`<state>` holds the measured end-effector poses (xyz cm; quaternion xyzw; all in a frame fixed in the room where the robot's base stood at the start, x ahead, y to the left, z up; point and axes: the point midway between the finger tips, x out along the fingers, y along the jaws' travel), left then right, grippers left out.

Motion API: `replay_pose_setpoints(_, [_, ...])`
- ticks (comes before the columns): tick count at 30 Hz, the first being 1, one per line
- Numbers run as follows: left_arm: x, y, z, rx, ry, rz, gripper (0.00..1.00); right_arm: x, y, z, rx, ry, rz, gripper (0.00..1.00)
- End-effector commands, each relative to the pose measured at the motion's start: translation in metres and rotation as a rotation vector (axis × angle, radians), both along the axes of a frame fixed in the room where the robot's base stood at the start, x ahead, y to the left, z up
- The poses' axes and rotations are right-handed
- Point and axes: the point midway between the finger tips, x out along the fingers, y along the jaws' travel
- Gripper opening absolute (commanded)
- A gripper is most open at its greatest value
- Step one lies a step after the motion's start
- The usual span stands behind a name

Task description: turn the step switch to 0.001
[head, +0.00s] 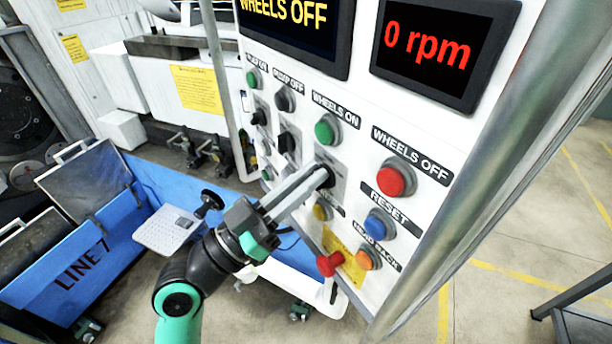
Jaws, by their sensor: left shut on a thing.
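My left gripper (318,178) reaches up from the lower left to the white control panel. Its two long grey fingers are shut on a black switch knob (329,171) on a dark plate, left of the red WHEELS OFF button. The fingers cover much of this knob and its surroundings. I can read neither its scale nor its pointer, so I cannot tell its setting or confirm by label that it is the step switch. Two other black knobs (287,142) and (260,117) sit up and to the left. My right gripper is not in view.
Close around the fingers are the green WHEELS ON button (325,131), red WHEELS OFF button (391,181), yellow button (321,211) and blue RESET button (377,226). A red knob (328,264) is below. The displays read WHEELS OFF and 0 rpm (427,47). A metal post (500,170) stands right.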

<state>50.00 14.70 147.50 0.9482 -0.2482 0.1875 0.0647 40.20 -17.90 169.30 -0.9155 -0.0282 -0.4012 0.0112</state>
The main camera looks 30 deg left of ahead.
Motion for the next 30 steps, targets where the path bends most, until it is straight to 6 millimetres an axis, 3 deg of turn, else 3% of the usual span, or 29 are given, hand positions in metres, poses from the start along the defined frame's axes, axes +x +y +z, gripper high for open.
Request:
replay_pose_setpoints(11, [0.003, 0.0, -0.002, -0.189, 0.136, 0.0, 0.0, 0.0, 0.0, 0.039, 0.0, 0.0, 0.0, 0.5])
replay_pose_setpoints(30, [0.004, 0.002, -0.004, -0.638, 0.392, -0.001, 0.0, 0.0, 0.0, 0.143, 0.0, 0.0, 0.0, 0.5])
